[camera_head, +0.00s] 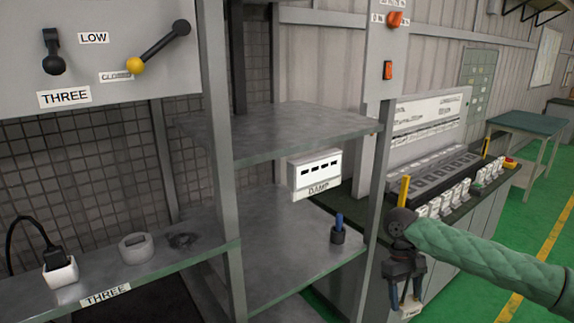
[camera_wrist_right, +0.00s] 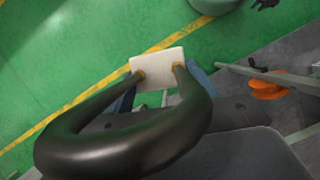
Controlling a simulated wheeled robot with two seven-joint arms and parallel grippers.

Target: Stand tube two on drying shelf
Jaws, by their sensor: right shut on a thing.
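My right gripper (camera_head: 406,292) hangs in front of the shelf unit's right post, its fingers pointing down. It is shut on a heating tube, a thick black loop (camera_wrist_right: 125,150) with a white end block (camera_wrist_right: 158,67) in the right wrist view. Blue finger parts show on both sides of the block. In the head view the white block (camera_head: 411,309) shows just below the fingers. The number on it is not readable. The grey shelf unit has an upper board (camera_head: 290,128) and a lower board (camera_head: 285,262); neither shows a readable drying label. My left gripper is not in view.
A white slotted box marked DAMP (camera_head: 315,172) is between the boards. A dark cup with a blue item (camera_head: 338,234) stands near the lower board's right edge. A side shelf marked THREE holds a white socket (camera_head: 61,272) and a grey ring (camera_head: 136,248). A control bench (camera_head: 450,180) stands behind my right arm.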

